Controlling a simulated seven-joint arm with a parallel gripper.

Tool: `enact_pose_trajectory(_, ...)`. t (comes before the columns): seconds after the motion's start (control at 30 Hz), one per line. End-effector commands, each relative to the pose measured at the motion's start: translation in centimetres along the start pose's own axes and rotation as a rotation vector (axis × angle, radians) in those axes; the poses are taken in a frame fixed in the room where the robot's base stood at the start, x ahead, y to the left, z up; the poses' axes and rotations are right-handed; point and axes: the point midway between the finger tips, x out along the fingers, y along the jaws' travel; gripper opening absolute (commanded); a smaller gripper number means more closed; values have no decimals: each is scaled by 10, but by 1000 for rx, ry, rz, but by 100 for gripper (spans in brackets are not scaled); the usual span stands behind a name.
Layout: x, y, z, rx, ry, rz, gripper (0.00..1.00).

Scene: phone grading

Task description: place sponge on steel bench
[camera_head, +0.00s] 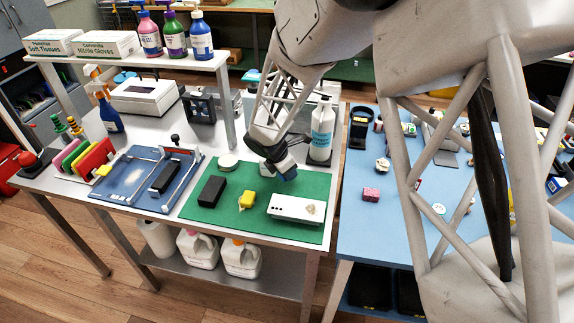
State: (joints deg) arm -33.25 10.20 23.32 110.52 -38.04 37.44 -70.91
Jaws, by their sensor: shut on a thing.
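My gripper (283,169) is above the back part of the green mat, seen from the side. It is shut on a small blue thing (288,172) at its tip. That thing is mostly hidden by the fingers, and I cannot tell for certain whether it is the sponge. The steel bench (60,189) has a pale metal top and carries the green mat (262,225). A pink speckled block (371,194) lies on the blue table to the right.
On the mat are a black block (212,191) and a white device (296,208). A white pump bottle (322,130) stands close behind my gripper. A blue tray (130,178) lies left. The blue table (375,235) is on the right. Bare mat shows around the yellow block.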

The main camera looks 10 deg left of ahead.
Motion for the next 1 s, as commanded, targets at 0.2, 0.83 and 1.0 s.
enact_pose_trajectory(0.2,15,0,-6,1,0,-1,12)
enact_pose_trajectory(0.83,24,0,-10,1,0,0,12)
enact_pose_trajectory(1.0,25,0,-10,1,0,0,12)
